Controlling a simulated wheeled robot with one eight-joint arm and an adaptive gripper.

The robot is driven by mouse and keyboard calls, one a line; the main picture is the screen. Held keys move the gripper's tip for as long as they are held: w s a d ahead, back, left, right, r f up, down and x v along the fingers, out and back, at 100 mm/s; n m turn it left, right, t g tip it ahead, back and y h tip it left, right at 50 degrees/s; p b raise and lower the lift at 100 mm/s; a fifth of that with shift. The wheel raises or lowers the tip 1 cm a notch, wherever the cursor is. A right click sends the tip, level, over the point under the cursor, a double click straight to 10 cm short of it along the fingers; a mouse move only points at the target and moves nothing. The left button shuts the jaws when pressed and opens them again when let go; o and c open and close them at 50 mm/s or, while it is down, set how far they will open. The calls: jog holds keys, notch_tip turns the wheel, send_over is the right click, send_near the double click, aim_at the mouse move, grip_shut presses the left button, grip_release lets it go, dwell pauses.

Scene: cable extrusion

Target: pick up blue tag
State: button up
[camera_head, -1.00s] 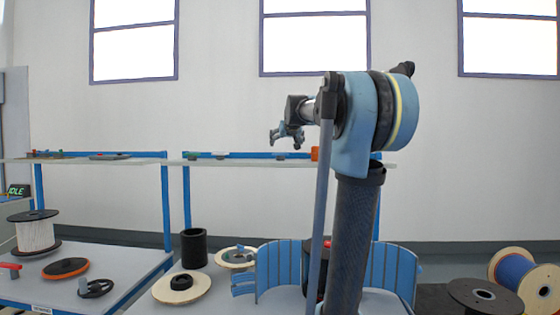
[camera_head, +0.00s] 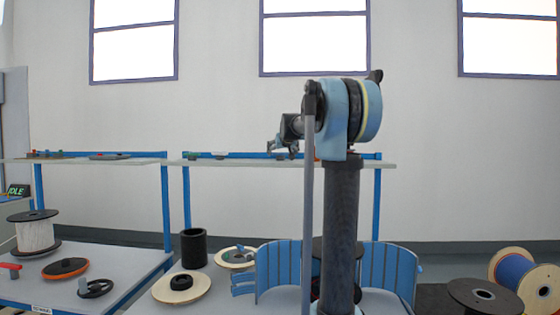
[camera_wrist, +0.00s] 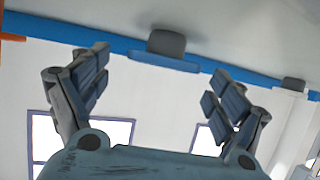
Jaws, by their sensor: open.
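In the wrist view a grey rounded piece with a flat blue bar (camera_wrist: 163,61) sits at the shelf's blue edge, between and beyond my two fingers. The blue bar looks like the blue tag, but I cannot be sure. My gripper (camera_wrist: 164,82) is open and empty, its fingers spread wide and apart from the piece. In the head view my gripper (camera_head: 284,151) is at the upper shelf (camera_head: 240,163), near its right part. The tag cannot be made out there.
Another grey piece (camera_wrist: 293,84) sits farther right along the edge in the wrist view. Small items lie on the shelf's left part. Below, a black cylinder (camera_head: 194,248), a pale reel (camera_head: 181,287) and a blue curved guard (camera_head: 277,270) stand on the lower bench.

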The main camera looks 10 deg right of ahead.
jog(key=shift+f+x, duration=0.15)
jog(key=shift+x, duration=0.85)
jog(key=shift+f+x, duration=0.15)
jog(key=shift+x, duration=0.85)
jog(key=shift+s, duration=0.15)
jog(key=shift+c, duration=0.5)
jog(key=c, duration=1)
jog(key=shift+c, duration=0.3)
notch_tip(320, 180, up, 10)
jog(key=shift+r, duration=0.1)
jog(key=shift+a, duration=0.15)
